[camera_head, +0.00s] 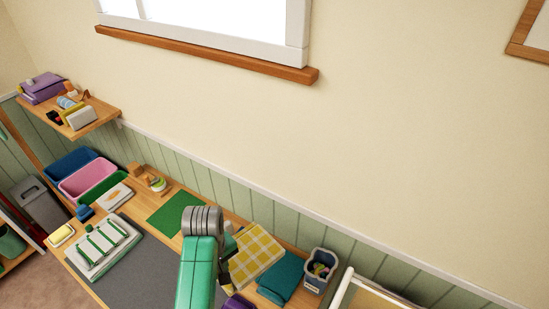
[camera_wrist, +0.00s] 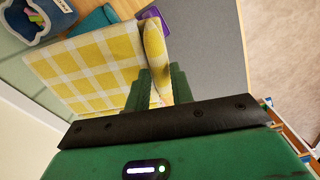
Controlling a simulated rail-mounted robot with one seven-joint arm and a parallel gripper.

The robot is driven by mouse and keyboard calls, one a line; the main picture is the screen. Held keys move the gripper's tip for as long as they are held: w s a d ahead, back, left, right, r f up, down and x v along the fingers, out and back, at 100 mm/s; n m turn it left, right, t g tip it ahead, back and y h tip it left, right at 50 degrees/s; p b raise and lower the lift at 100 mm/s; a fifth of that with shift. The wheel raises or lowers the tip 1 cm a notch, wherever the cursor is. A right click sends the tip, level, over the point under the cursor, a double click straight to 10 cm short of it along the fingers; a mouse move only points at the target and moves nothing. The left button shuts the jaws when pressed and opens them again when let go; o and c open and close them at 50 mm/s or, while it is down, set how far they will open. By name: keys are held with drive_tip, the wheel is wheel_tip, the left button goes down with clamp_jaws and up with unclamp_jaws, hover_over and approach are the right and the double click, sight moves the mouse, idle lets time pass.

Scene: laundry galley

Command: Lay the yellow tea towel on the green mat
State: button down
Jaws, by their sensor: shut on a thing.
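The yellow and white checked tea towel (camera_head: 258,250) is at the right part of the wooden counter, beside a folded teal cloth (camera_head: 281,278). In the wrist view the towel (camera_wrist: 85,68) spreads out flat, with one edge raised as a fold between my fingers. My gripper (camera_wrist: 160,88) is shut on that edge. In the head view my arm hides most of the gripper and the towel's near side. The green mat (camera_head: 173,213) lies flat and bare at the back of the counter, left of my arm.
A grey mat (camera_head: 140,272) covers the counter's front middle. A white rack (camera_head: 103,246) stands left of it. A wooden object (camera_head: 148,178) is behind the green mat. A grey-blue tub (camera_head: 318,271) of colourful items stands right of the teal cloth. A purple item (camera_head: 238,302) is near my arm.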

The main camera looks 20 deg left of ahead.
drive_tip(key=w+d+r+m+p, duration=0.1)
drive_tip(key=w+d+r+m, duration=0.2)
drive_tip(key=d+r, duration=0.55)
drive_tip(key=w+d+r+m, duration=0.3)
drive_tip(key=w+d+r, duration=0.1)
drive_tip(key=d+r, duration=0.4)
drive_tip(key=s+d+r+m+p, duration=0.1)
drive_tip(key=s+d+r+m, duration=0.2)
drive_tip(key=s+d+m, duration=0.4)
drive_tip(key=s+d, duration=0.5)
drive_tip(key=shift+r, duration=0.4)
